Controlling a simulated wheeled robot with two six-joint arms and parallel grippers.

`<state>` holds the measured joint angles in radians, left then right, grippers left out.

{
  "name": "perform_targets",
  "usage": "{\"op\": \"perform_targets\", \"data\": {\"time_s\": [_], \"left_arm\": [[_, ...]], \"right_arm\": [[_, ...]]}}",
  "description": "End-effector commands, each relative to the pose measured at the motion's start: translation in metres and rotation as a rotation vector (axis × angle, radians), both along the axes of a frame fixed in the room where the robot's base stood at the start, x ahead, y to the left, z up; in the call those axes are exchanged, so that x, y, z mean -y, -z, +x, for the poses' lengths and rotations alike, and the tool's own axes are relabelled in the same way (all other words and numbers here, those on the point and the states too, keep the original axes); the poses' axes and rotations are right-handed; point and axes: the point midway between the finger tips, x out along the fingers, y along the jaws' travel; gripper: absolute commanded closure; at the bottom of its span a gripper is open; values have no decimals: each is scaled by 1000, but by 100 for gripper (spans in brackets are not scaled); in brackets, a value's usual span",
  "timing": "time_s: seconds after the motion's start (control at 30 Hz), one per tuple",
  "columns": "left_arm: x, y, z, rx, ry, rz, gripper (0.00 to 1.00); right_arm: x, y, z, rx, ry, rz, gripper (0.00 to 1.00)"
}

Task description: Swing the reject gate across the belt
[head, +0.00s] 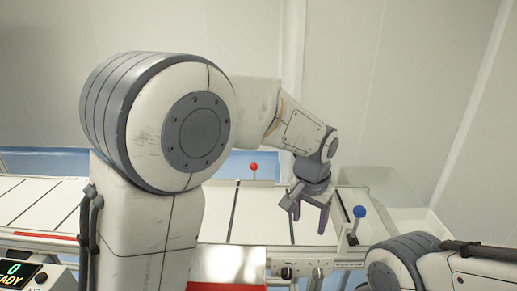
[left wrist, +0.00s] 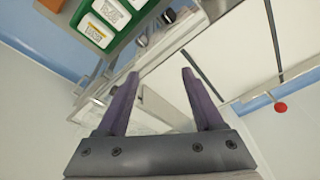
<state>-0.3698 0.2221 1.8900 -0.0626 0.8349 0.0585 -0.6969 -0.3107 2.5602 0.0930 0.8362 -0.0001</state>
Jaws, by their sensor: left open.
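The belt (head: 265,205) is a white surface with dark cross lines, running across the head view behind my left arm. A blue ball knob (head: 360,211) stands on a short post at its right end. A red ball knob (head: 254,166) stands on a thin stem at its far edge and also shows in the left wrist view (left wrist: 281,107). I cannot tell which knob belongs to the reject gate. My left gripper (head: 308,237) is open and empty over the belt, left of the blue knob; its two fingers show in the left wrist view (left wrist: 160,73). My right gripper is out of view.
A clear box (head: 385,187) stands at the belt's right end. Dark knobs (head: 287,272) sit on the near rail. A green tray with labelled items (left wrist: 88,30) shows in the left wrist view. A lit display (head: 18,273) is at lower left. My left arm hides part of the belt.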

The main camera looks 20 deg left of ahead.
Motion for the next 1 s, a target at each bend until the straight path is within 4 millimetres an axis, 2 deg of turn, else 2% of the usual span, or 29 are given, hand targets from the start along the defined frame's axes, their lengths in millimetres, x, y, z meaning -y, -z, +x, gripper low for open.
{"op": "perform_targets", "data": {"time_s": [0.03, 0.1, 0.2, 0.33, 0.4, 0.53, 0.77, 1.0], "left_arm": [[-18, -23, 44, 22, -60, 12, 31], [-45, -34, 98, 61, -129, 29, 31], [-92, -41, 161, 112, -222, 57, 31], [-152, -42, 216, 164, -318, 91, 31], [-178, -41, 233, 184, -356, 104, 31], [-207, -37, 250, 206, -395, 121, 31], [-218, -18, 261, 211, -405, 125, 31], [-227, 22, 278, 211, -404, 126, 31]], "right_arm": [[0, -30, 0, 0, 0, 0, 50], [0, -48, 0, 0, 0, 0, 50], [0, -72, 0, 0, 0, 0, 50], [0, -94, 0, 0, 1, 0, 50], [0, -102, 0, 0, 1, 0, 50], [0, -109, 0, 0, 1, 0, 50], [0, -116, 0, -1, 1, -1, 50], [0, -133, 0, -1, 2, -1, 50]]}}
